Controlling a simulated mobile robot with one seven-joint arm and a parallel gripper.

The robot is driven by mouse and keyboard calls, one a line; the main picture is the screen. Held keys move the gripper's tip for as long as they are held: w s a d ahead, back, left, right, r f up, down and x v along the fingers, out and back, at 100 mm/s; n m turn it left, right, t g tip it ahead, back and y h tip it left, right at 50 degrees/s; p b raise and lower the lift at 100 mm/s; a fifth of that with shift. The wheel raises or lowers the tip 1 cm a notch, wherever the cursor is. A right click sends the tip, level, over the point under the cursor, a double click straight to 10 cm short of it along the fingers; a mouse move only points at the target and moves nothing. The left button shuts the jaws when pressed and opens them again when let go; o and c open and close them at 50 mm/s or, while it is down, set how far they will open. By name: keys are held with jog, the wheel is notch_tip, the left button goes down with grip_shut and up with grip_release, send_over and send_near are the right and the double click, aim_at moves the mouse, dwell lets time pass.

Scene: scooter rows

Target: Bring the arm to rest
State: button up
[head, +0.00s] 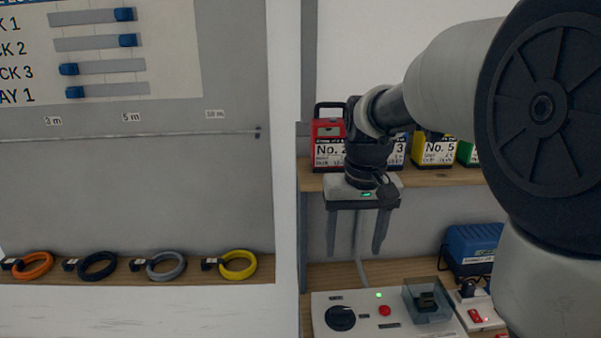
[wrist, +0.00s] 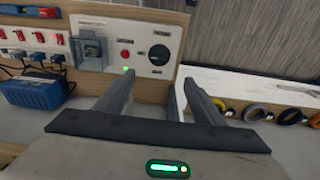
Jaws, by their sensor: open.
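My gripper (head: 354,245) hangs fingers down in the head view, in front of the shelf and above the control panel. Its two dark fingers are apart, with nothing between them. In the wrist view, my gripper (wrist: 168,100) also shows two spread fingers, empty. My arm bends down to it from the upper right in the head view and hides part of the shelf and bench. The control panel (head: 360,297) below has a black knob, a red button, a lit green lamp and a clear box. The fingertips look apart from it.
Several numbered battery packs (head: 434,150) stand on the wooden shelf (head: 312,178). A blue charger box (head: 470,247) and a power strip (head: 478,312) with red switches are at the lower right. Coiled cables (head: 165,265) lie on a ledge at the left, under a slider board (head: 105,65).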

jog(key=s+r+t+p, duration=0.2)
jog(key=s+r, duration=0.3)
jog(key=s, duration=0.4)
jog(key=s+r+t+p, duration=0.2)
jog(key=s+r+p, duration=0.1)
jog(key=s, duration=0.6)
jog(key=shift+r+p, duration=0.3)
jog(key=shift+r, duration=0.55)
jog(key=shift+s, duration=0.1)
